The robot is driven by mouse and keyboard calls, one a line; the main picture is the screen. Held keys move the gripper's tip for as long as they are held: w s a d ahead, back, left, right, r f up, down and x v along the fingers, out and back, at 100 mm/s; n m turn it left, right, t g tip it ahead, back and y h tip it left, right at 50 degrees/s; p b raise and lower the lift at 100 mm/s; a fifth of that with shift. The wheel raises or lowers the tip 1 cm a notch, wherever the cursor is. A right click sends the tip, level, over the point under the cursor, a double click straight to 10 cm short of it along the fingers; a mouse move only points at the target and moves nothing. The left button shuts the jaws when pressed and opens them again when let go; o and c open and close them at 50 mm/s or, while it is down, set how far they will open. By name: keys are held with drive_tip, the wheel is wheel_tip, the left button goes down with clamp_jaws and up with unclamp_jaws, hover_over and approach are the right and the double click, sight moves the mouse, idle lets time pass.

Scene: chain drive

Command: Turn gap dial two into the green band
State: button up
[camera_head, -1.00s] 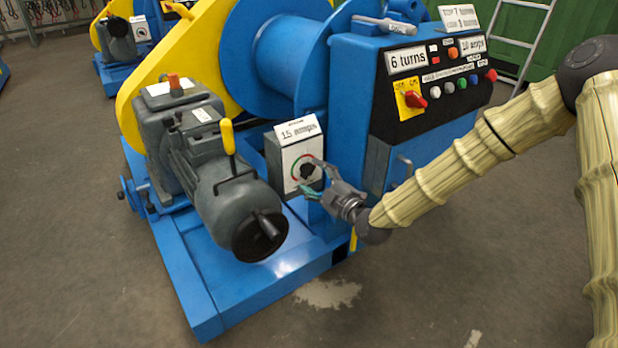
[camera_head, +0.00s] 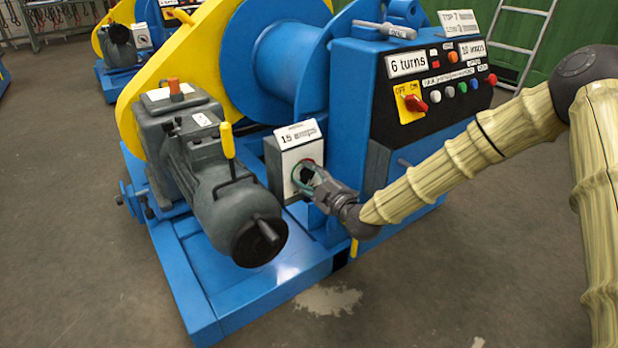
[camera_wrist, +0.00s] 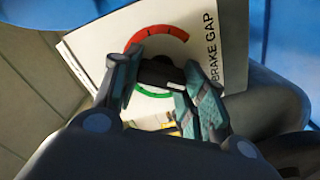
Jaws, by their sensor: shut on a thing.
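The dial knob (camera_wrist: 158,73) is small and black, on a white face plate (camera_wrist: 98,40) marked "BRAKE GAP". A red arc (camera_wrist: 158,33) curves above the knob and a green arc (camera_wrist: 153,94) shows below it, partly hidden by my fingers. A short pale mark sits on the knob's lower right side; I cannot tell exactly where it points. My gripper (camera_head: 308,178) is at the dial box (camera_head: 276,168) and its fingers close around the knob from both sides. In the head view the gripper hides most of the dial.
The grey motor (camera_head: 222,190) with a yellow lever stands just left of the dial box. The blue control cabinet (camera_head: 345,130) rises close on the right, with a red switch (camera_head: 413,103) and buttons. A "15 wraps" card (camera_head: 298,133) tops the box. Open floor lies in front.

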drive_tip(key=shift+r+m+p, duration=0.1)
drive_tip(key=shift+m+p, duration=0.2)
drive_tip(key=shift+p, duration=0.2)
drive_tip(key=shift+r+m+p, duration=0.1)
drive_tip(key=shift+m+p, duration=0.9)
drive_tip(key=shift+m, duration=0.1)
drive_tip(key=m+p, duration=0.4)
drive_tip(key=m, duration=0.1)
drive_tip(key=shift+d, duration=0.15)
drive_tip(key=m+p, duration=0.2)
drive_tip(key=m, duration=0.2)
drive_tip(key=shift+w+d+m, duration=0.1)
drive_tip(key=shift+w+m, duration=0.05)
drive_tip(key=shift+m, duration=0.25)
drive_tip(key=shift+f+m+p, duration=0.2)
drive_tip(key=shift+m+p, duration=0.45)
drive_tip(key=shift+m, duration=1.35)
drive_tip(key=o, duration=1)
drive_tip(key=shift+o, duration=0.2)
drive_tip(key=shift+d, duration=0.1)
